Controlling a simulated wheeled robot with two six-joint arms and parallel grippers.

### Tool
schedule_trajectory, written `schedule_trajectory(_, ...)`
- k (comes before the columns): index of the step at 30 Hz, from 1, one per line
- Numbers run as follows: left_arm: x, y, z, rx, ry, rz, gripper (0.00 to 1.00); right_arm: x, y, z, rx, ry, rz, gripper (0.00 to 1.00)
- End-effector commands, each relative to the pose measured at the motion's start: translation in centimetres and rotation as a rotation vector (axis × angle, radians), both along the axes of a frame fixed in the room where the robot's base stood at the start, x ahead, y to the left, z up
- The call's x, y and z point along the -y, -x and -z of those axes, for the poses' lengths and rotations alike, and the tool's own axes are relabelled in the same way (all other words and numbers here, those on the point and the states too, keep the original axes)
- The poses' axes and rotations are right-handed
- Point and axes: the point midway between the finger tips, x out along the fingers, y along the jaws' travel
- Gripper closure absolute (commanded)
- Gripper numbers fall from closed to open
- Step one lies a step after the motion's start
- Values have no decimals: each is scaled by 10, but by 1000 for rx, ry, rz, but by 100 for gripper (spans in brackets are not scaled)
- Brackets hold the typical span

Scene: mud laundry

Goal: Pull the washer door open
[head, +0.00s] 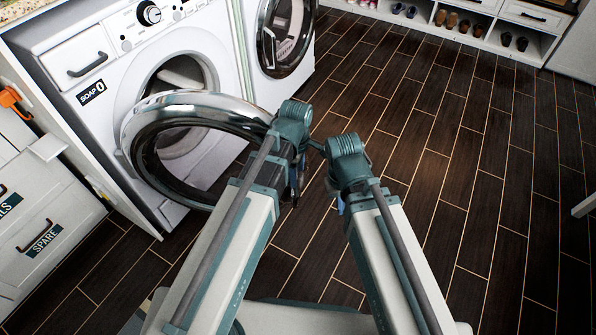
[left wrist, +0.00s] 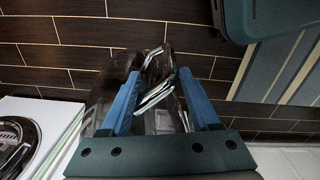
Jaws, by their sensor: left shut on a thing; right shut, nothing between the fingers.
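The washer (head: 190,45) is white, at the left of the head view. Its round, chrome-rimmed door (head: 150,112) stands swung out from the drum opening, with a gap between them. My left gripper (head: 295,182) is at the door's free edge, partly hidden by its own arm. In the left wrist view its blue fingers (left wrist: 160,88) are shut on the chrome door handle (left wrist: 155,97), with dark door glass behind. My right gripper (head: 339,205) is mostly hidden under its wrist, to the right of the left one, apart from the door; it is shut and empty.
A second machine with a round door (head: 285,35) stands beyond the washer. Labelled drawers (head: 40,235) are at the lower left. A shoe shelf (head: 480,42) lines the back wall. The dark tiled floor (head: 480,170) is clear to the right.

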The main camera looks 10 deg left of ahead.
Motion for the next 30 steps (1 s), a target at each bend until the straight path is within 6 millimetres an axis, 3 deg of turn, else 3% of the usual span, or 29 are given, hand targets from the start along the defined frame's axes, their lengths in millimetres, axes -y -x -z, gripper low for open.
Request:
schedule_trajectory(1, -3, 0, -17, 2, -6, -3, 44, 0, 0, -17, 0, 0, 0, 100)
schedule_trajectory(12, 0, 1, -69, 1, 0, 2, 44, 0, 0, -69, 0, 0, 0, 100)
schedule_trajectory(17, 1, 1, -78, 2, 2, 3, 44, 0, 0, -78, 0, 0, 0, 100)
schedule_trajectory(26, 2, 1, -77, 1, 3, 5, 44, 0, 0, -77, 0, 0, 0, 100)
schedule_trajectory(30, 0, -1, -80, -3, 0, 37, 69, 0, 0, -80, 0, 0, 0, 100)
